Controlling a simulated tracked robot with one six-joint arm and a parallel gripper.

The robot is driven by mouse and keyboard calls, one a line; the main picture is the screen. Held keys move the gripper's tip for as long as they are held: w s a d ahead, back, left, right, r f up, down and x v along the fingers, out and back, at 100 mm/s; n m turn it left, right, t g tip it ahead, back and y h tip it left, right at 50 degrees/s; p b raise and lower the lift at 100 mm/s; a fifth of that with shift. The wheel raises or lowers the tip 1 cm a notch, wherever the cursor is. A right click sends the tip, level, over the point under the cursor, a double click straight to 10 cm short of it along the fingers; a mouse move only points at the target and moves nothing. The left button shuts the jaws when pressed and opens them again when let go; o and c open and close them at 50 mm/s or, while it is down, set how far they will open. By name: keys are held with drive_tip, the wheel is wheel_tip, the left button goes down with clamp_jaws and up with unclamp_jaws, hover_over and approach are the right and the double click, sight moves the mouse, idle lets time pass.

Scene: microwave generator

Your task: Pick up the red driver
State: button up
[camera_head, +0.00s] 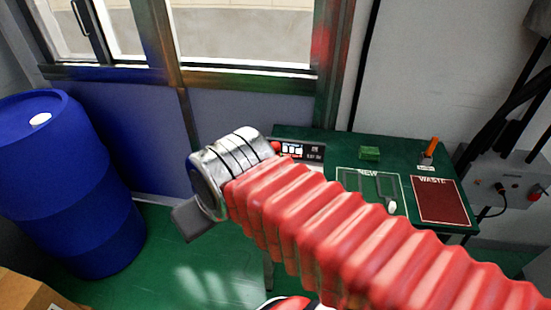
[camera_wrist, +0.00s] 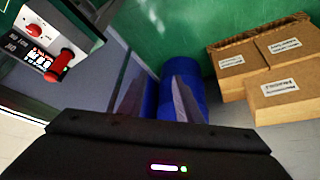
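An orange-red handled tool (camera_head: 431,148) stands upright at the back right of the green table in the head view; it may be the red driver, but it is too small to tell. A red cylindrical piece (camera_wrist: 60,66) sticks out from a panel in the wrist view; I cannot tell whether it is a driver or a handle. My gripper (camera_wrist: 160,84) shows two grey fingers spread apart with nothing between them. In the head view my gripper (camera_head: 193,218) is left of the table, partly hidden by my wrist, away from the orange-red tool.
The green table (camera_head: 340,148) holds a display unit (camera_head: 300,151), a green block (camera_head: 369,153) and a dark red WASTE area (camera_head: 438,199). My red arm covers its front part. A blue barrel (camera_head: 65,180) stands left. Cardboard boxes (camera_wrist: 285,90) sit right in the wrist view.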

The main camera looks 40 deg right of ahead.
drive_tip(key=shift+o, duration=0.2)
drive_tip(key=shift+a, duration=0.1)
drive_tip(key=shift+o, duration=1.4)
drive_tip(key=shift+f, duration=0.2)
drive_tip(key=shift+o, duration=0.5)
wheel_tip(320, 180, down, 8)
drive_tip(key=d+m+g+y, duration=0.1)
drive_tip(key=m+g+y, duration=0.2)
drive_tip(key=m, duration=0.4)
drive_tip(key=shift+s+d+r+g+y, duration=0.2)
drive_tip(key=shift+d+r+g+y, duration=0.15)
drive_tip(key=shift+y, duration=0.25)
drive_tip(key=w+d+f+m+t+y, duration=0.3)
drive_tip(key=w+d+m+t+y, duration=0.4)
drive_tip(key=d+m, duration=0.6)
drive_tip(key=s+d+f+m+t+h, duration=0.1)
drive_tip(key=s+d+m+t+h, duration=0.1)
drive_tip(key=d+m+t+h, duration=0.2)
drive_tip(key=s+d+f+m+t+h, duration=0.2)
drive_tip(key=d+m+t+h, duration=0.3)
drive_tip(key=d+m, duration=0.6)
drive_tip(key=d+h, duration=0.1)
drive_tip(key=d, duration=0.2)
drive_tip(key=shift+d+f, duration=0.15)
drive_tip(key=shift+d, duration=0.1)
